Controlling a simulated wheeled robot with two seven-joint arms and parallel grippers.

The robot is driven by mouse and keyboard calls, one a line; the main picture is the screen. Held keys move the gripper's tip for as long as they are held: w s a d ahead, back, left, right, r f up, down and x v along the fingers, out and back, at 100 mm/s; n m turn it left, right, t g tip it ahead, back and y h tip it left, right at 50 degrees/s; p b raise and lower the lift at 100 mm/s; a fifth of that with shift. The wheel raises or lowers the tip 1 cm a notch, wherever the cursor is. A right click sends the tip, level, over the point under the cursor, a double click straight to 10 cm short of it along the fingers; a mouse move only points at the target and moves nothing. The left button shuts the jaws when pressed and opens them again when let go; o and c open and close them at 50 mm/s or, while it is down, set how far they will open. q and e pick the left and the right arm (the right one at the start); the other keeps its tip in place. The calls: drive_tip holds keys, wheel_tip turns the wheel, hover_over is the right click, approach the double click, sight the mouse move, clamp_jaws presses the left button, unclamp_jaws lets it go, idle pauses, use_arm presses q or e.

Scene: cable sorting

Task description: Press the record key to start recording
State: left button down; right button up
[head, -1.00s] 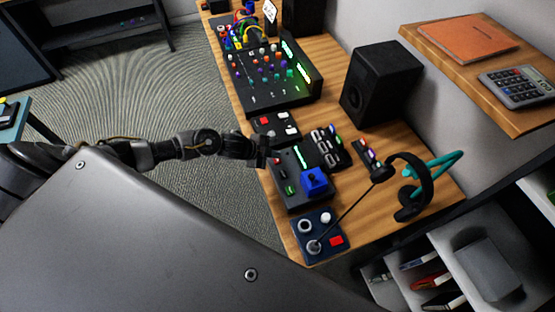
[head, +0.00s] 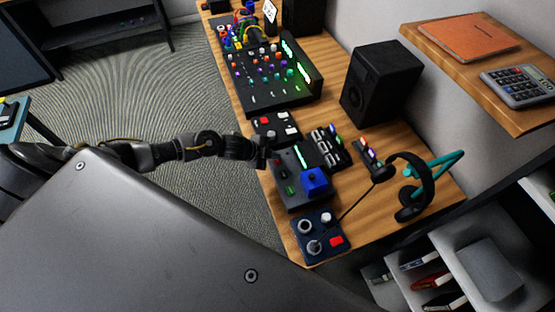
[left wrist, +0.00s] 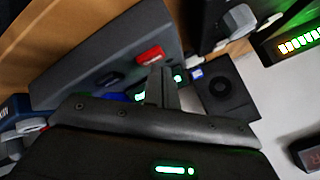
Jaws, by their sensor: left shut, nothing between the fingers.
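My left gripper (head: 264,157) is shut and empty. In the head view it hovers at the left edge of a dark unit with a blue block (head: 315,181) and green lights, just below a small black key panel (head: 262,133). That panel carries a red key (head: 264,121) and white keys. In the left wrist view the closed fingertips (left wrist: 160,82) appear just below a red key (left wrist: 151,54) on a dark grey box (left wrist: 95,60). Whether they touch anything I cannot tell. No record label is readable. My right gripper is out of view.
A mixer (head: 262,72) stands farther back on the wooden desk (head: 408,158). A speaker (head: 380,82) and headphones on a teal stand (head: 440,175) stand to the right. A blue panel with a red button (head: 336,241) lies nearer the front.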

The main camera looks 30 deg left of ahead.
sight(274, 161)
use_arm(q)
drive_tip(key=shift+f+b, duration=0.3)
drive_tip(key=shift+f, duration=0.1)
idle(0.3)
drive_tip(key=shift+r, duration=0.1)
drive_tip(key=shift+r+p, duration=0.7)
drive_tip(key=shift+p, duration=0.15)
wheel_tip(274, 161, up, 5)
drive_tip(key=p, duration=0.5)
drive_tip(key=shift+r, duration=0.1)
idle(0.6)
